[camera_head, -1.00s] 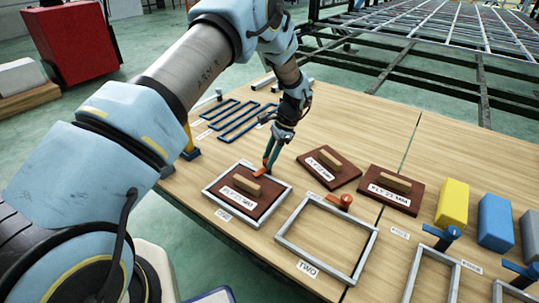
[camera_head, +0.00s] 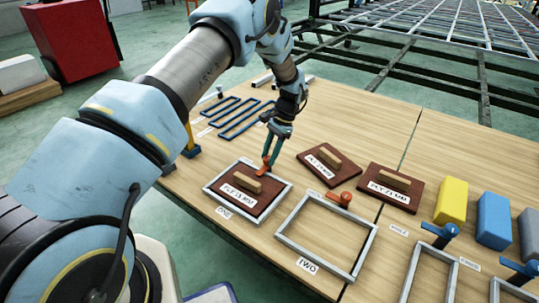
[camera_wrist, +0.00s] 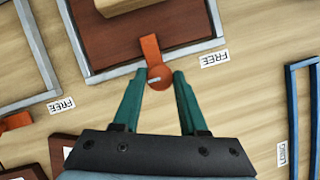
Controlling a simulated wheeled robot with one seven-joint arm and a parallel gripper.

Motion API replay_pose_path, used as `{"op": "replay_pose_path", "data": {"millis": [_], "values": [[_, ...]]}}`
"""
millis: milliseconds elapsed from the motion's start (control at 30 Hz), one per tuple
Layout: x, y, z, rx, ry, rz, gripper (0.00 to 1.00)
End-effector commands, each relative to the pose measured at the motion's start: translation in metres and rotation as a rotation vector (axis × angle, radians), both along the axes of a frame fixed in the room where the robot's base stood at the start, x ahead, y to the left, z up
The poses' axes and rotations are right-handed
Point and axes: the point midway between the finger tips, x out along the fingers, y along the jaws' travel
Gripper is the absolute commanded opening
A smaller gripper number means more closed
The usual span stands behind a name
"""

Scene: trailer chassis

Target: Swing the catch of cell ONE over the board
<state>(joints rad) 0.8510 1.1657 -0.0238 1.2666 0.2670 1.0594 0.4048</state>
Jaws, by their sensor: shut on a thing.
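Cell ONE is a grey metal frame (camera_head: 272,205) at the near left of the table, with a dark red-brown board (camera_head: 230,203) lying inside it. Its orange catch (camera_head: 263,170) is at the far side of the frame. In the wrist view the catch (camera_wrist: 151,47) reaches from its round pivot end across the frame rail, its tip over the board's edge. My gripper (camera_wrist: 160,82) has its green fingers on either side of the round end, shut on it. In the head view my gripper (camera_head: 270,157) comes down from above, partly hiding the catch.
Empty cell TWO (camera_head: 317,268) stands to the right, with its own orange catch (camera_head: 341,198). Two more boards with wooden handles (camera_head: 330,157) lie behind it. Yellow (camera_head: 451,200) and blue blocks (camera_head: 494,220) stand at right.

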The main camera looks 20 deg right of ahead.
Motion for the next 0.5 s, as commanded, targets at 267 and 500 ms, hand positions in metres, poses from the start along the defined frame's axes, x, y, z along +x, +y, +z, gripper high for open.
{"op": "replay_pose_path", "data": {"millis": [267, 500], "values": [[-0.0002, 0.0008, -0.0004, 0.002, 0.001, 0.0, 0.67], [-0.0001, 0.0004, -0.0002, 0.001, 0.0, 0.0, 0.72]]}}
